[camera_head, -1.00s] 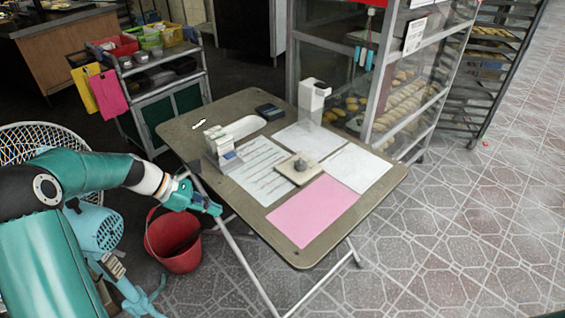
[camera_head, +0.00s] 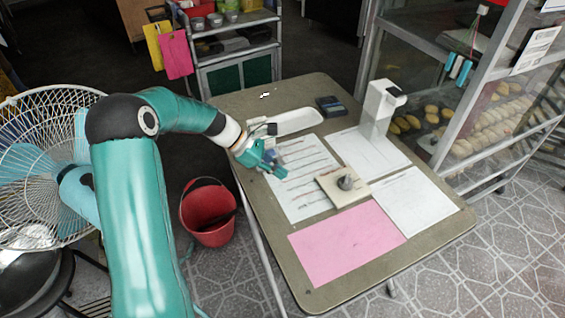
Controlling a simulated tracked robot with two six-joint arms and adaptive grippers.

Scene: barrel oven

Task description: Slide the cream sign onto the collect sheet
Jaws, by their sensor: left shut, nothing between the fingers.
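The cream sign (camera_head: 328,187), a flat square plate with a grey knob on top, lies on the table where several sheets come close together. It partly covers the right part of the lined sheet (camera_head: 297,203). A pink sheet (camera_head: 345,243) lies in front of it, a white sheet (camera_head: 415,200) to its right and another white sheet (camera_head: 365,155) behind it. I cannot read which one is the collect sheet. My left gripper (camera_head: 280,172) is shut and empty over the lined sheet, left of the sign and apart from it. My right gripper is out of view.
A white stand (camera_head: 378,108) is at the table's back right, with a dark box (camera_head: 329,106) and a white tray (camera_head: 297,121) farther left. A red bucket (camera_head: 208,212) stands left of the table.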

